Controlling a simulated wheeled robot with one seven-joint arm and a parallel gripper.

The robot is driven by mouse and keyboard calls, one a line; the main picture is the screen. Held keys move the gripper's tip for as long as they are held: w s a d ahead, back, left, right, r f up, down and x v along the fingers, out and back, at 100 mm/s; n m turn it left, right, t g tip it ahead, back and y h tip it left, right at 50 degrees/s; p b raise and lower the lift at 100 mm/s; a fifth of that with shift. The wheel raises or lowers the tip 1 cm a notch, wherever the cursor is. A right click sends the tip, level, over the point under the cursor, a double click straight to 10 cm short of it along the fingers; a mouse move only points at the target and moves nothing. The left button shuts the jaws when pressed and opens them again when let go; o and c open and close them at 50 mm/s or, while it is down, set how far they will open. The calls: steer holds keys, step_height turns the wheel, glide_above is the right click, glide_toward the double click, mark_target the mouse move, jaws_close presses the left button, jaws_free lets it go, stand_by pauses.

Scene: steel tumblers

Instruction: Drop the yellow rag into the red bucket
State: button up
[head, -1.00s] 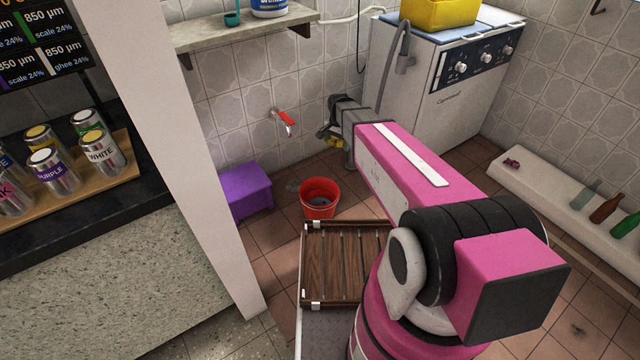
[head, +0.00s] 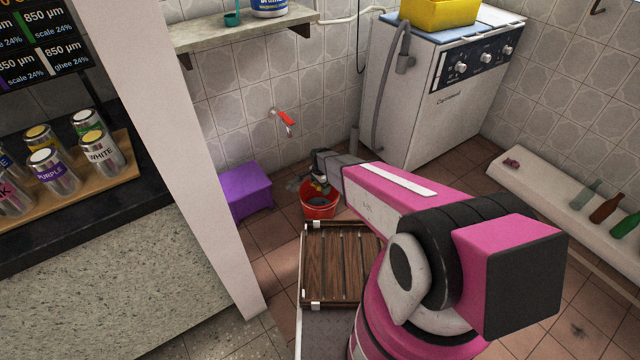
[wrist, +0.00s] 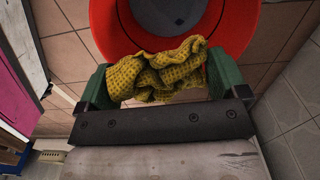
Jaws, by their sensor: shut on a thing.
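The yellow rag (wrist: 155,72) is crumpled and held between the green fingers of my gripper (wrist: 160,82). In the wrist view the rag overlaps the near rim of the red bucket (wrist: 103,22), with the bucket's dark grey inside beyond it. In the head view my gripper (head: 319,188) is at the red bucket (head: 320,211), over its opening, fingers pointing down. The rag is only a small, unclear patch there, mostly hidden by my gripper. I cannot tell whether the rag touches the rim.
A purple stool (head: 249,190) stands left of the bucket. A wooden slatted rack (head: 340,265) is in front of it. A red-handled tap (head: 286,122) is on the wall above. A white washing machine (head: 440,100) stands behind at right.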

step_height(320, 180, down, 5)
steer(key=shift+r, duration=0.15)
stand_by(0.3)
steer(key=o, duration=0.6)
step_height(320, 180, up, 11)
steer(key=shift+f, duration=0.1)
